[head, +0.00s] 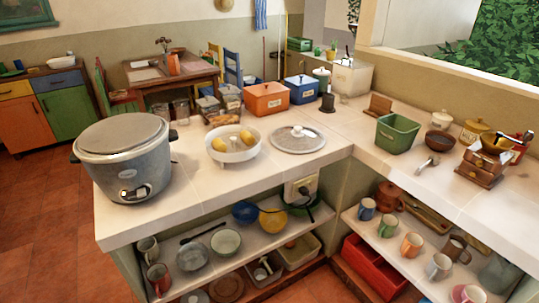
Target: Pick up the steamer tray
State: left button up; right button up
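A white round tray (233,157), which looks like the steamer tray, stands on the pale countertop between the rice cooker and a round lid. Several yellow items (220,144) lie in it, and it has a raised post in its middle. The grey rice cooker (125,160) stands to its left with its lid on. The flat round metal lid (298,138) lies to its right on the counter. Neither of my grippers is in view.
Orange (265,98) and blue (302,88) boxes and several jars (181,112) stand behind the tray. A green bin (397,133) is on the right counter. Mugs and bowls fill the shelves below. Counter in front of the tray (245,190) is clear.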

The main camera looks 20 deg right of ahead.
aim_at(237, 150)
jog(key=u, duration=0.85)
jog(key=k, duration=0.15)
jog(key=z, duration=1.65)
jog(key=i, duration=1)
jog(key=u, duration=0.8)
